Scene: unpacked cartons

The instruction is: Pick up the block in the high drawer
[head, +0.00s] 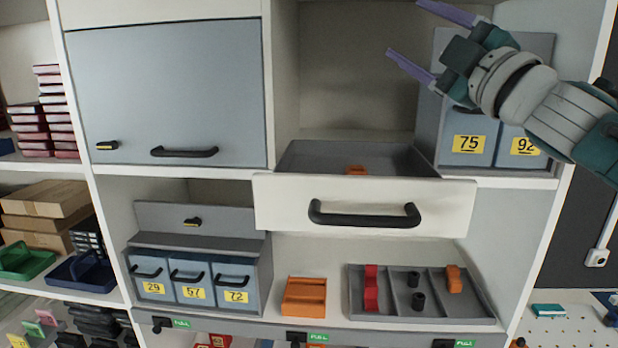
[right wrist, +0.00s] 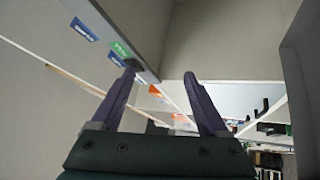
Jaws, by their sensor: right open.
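The high drawer (head: 250,205) is pulled out, with a white front and a black bar handle (head: 364,215). Inside its grey tray, a small orange block (head: 356,170) shows just above the front edge; its lower part is hidden by the drawer front. My right gripper (head: 417,32) is up and to the right of the drawer, in front of the upper shelf opening. Its two purple fingers are spread apart and point left, with nothing between them. In the right wrist view the fingers (right wrist: 162,98) are also apart and empty. My left gripper does not show.
Grey boxes labelled 75 (head: 468,144) and 92 stand right of the drawer, close to my right arm. A closed grey cabinet door (head: 168,95) is on the left. Below are an orange tray (head: 304,297) and a grey divided tray (head: 388,308). The space above the open drawer is clear.

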